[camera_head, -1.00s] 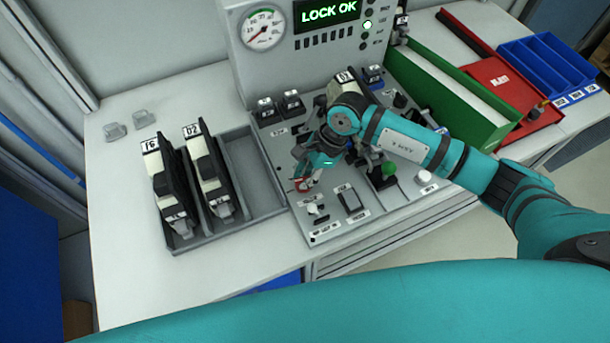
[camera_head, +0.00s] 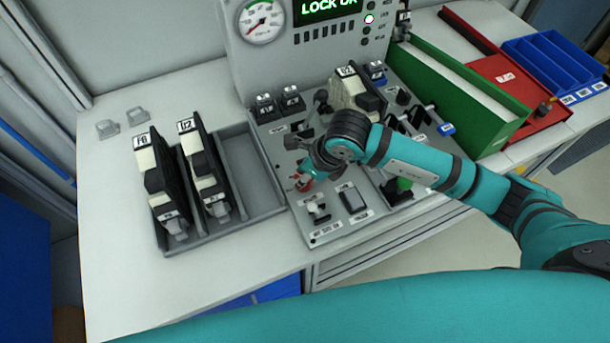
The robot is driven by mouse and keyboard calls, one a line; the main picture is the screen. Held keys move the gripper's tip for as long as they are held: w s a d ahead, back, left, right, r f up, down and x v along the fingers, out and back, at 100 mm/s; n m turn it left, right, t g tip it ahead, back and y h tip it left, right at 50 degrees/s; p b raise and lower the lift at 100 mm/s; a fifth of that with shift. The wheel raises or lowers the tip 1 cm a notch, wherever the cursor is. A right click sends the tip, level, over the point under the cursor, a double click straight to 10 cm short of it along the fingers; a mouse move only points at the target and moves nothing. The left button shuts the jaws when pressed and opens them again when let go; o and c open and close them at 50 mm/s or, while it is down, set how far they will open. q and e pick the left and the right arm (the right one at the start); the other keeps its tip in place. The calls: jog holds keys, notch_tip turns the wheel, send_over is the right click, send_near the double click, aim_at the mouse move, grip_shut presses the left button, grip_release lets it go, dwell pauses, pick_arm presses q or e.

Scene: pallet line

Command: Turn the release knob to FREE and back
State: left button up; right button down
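A small red knob (camera_head: 304,184) is on the grey control panel (camera_head: 328,236), near its left edge; its label is too small to read and I cannot tell its setting. My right arm comes in from the right. Its gripper (camera_head: 298,173) points down at the red knob, at or very near it. My own wrist and the small scale hide most of the fingers, so I cannot tell whether they grip it. The display (camera_head: 328,8) on the upright panel shows green LOCK text, cut by the top edge. My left gripper is not in view.
A grey tray (camera_head: 262,205) with two black-and-white units stands left of the panel. Levers, switches and a green knob (camera_head: 398,186) surround my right arm. A green bin (camera_head: 455,95), a red tray (camera_head: 500,85) and a blue bin (camera_head: 560,62) are at right.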

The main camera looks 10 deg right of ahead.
jog(key=shift+r+m, duration=0.1)
jog(key=shift+m, duration=0.4)
jog(key=c, duration=1.3)
grip_release()
jog(key=v, duration=1.2)
jog(key=shift+s+a, duration=0.1)
jog(key=shift+a, duration=0.05)
